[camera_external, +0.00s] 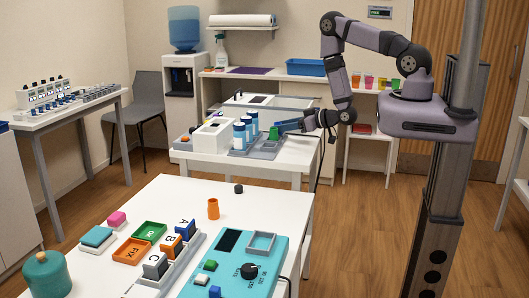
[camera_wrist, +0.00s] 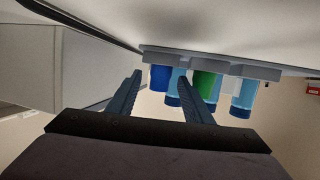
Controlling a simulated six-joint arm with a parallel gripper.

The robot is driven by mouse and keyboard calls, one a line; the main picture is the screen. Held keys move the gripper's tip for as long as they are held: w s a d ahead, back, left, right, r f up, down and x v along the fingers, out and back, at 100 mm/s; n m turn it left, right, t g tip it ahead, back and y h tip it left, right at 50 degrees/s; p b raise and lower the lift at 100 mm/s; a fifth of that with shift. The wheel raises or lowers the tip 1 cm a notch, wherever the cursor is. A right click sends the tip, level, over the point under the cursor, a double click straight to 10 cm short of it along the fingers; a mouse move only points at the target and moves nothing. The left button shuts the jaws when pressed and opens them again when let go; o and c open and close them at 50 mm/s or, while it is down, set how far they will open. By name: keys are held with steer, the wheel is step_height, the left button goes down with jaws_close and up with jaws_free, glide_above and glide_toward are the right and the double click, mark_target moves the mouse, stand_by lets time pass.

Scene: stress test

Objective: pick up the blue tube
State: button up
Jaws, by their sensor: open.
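In the wrist view, a solid blue tube (camera_wrist: 158,79) hangs from a grey rack (camera_wrist: 262,73) in a picture that looks upside down. It shows between the tips of my gripper's (camera_wrist: 160,77) two spread fingers, with nothing gripped. How far it is from the tips is hard to tell. A green tube (camera_wrist: 205,84) is just right of the right fingertip. In the external view, my gripper (camera_external: 281,127) is at the right end of the rack (camera_external: 262,153), close to the green tube (camera_external: 274,134). The blue tube cannot be clearly made out there.
Light-blue vials with dark blue caps (camera_external: 239,136) stand in the rack left of the green tube. A white device (camera_external: 212,136) is beside them on the white table (camera_external: 210,163). A second table (camera_external: 150,200) with blocks and a teal device (camera_external: 240,262) stands in front.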

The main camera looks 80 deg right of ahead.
steer(key=c, duration=1.1)
steer(key=shift+r, duration=0.2)
steer(key=shift+r, duration=4.85)
